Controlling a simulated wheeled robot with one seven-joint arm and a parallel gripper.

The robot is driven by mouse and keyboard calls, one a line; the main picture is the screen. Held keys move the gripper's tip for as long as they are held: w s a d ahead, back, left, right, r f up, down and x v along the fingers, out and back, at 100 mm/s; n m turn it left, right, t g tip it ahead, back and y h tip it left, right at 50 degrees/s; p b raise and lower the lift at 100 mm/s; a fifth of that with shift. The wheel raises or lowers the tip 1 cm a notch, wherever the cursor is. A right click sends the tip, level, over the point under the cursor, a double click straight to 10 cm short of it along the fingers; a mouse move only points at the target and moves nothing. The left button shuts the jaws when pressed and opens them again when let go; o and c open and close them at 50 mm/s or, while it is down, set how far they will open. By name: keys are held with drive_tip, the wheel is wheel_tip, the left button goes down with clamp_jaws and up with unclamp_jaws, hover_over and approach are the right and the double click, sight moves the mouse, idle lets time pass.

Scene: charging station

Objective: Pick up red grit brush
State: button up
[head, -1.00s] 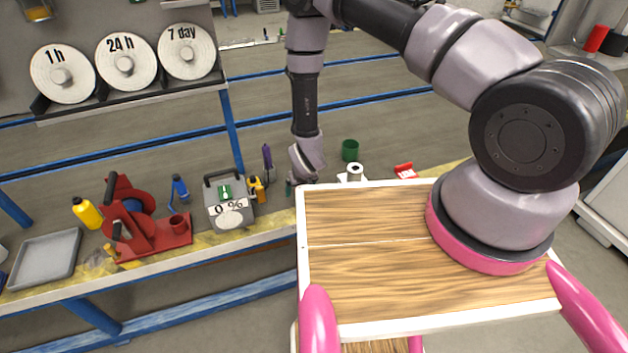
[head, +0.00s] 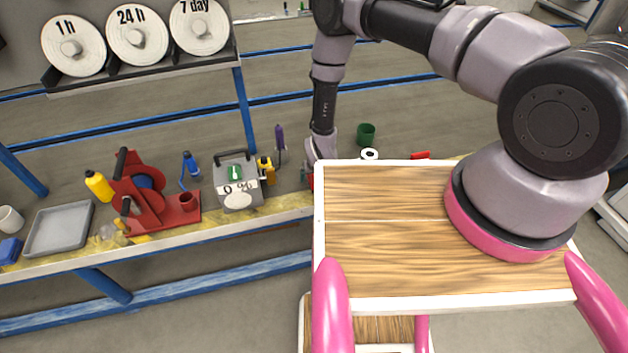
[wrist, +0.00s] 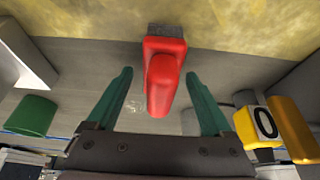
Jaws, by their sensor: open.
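The red grit brush (wrist: 165,80) shows in the wrist view as a red handle with a grey bristle block at its top end. The bristle end is against the worn yellow bench surface. My gripper (wrist: 159,76) is open, with one green finger on each side of the brush handle and a visible gap on both sides. In the head view my gripper (head: 305,175) is low at the bench edge, mostly hidden by my wrist and my wooden top. Only a small red patch (head: 311,182) shows beside it, which may be the brush.
A green cup (head: 366,134), a white roll (head: 369,154) and a red item (head: 420,155) lie to the right. Further left are a red machine (head: 150,195) and a grey tray (head: 58,229).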

drive_tip(key=shift+w+f, duration=0.15)
drive_tip(key=shift+f, duration=0.2)
clamp_jaws()
drive_tip(key=shift+a+r, duration=0.1)
drive_tip(key=shift+r, duration=0.05)
wheel_tip(320, 180, up, 10)
drive_tip(key=shift+f, duration=0.1)
